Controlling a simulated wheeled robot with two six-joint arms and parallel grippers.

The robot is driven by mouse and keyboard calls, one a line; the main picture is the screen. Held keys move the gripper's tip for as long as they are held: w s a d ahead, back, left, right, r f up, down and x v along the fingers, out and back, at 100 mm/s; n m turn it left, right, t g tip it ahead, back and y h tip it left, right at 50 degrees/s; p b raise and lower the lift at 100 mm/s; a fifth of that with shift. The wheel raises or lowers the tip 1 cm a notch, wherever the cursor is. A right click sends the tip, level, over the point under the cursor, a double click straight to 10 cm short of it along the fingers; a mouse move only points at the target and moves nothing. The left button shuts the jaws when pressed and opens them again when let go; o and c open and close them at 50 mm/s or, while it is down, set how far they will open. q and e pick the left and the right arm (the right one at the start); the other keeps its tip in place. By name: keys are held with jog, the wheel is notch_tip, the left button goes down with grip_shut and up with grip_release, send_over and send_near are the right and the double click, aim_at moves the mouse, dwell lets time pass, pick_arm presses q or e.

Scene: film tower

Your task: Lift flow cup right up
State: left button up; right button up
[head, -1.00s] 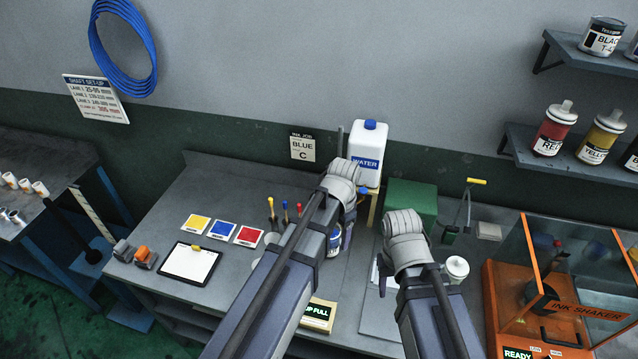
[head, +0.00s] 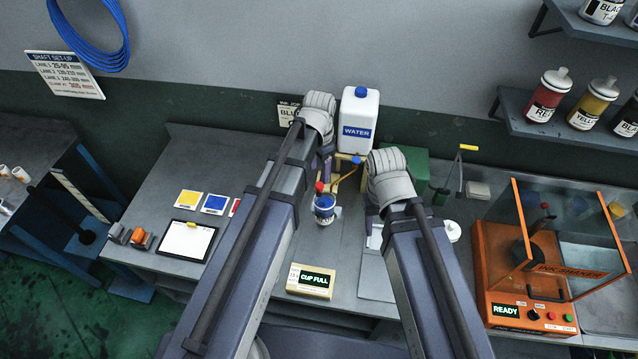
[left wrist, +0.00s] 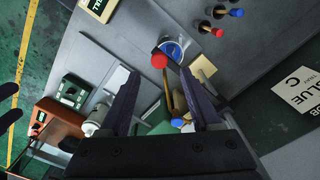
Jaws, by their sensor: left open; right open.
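A blue and white can (head: 325,209) stands on the bench; it also shows in the left wrist view (left wrist: 172,46). A red knob (head: 319,187) shows above its rim, also in the left wrist view (left wrist: 159,61); it may be the top of the flow cup, whose body I cannot make out. My left gripper (head: 326,168) is open, behind and above the can in the head view. In the left wrist view its fingers (left wrist: 160,92) are apart, with the red knob beyond their tips. My right gripper (head: 373,216) is over the bench, right of the can; its fingers are mostly hidden.
A water bottle (head: 359,125) stands behind, with a yellow stand (head: 344,181) and blue knob (head: 357,160) below. A "CUP FULL" display (head: 312,281) lies in front. The orange ink shaker (head: 530,270) is at right. A clipboard (head: 187,240) lies left.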

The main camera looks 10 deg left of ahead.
aim_at(319, 184)
pick_arm(q)
notch_tip(319, 184, down, 6)
jog(key=b, duration=0.5)
jog(key=shift+c, duration=0.2)
grip_shut()
dwell(1.0)
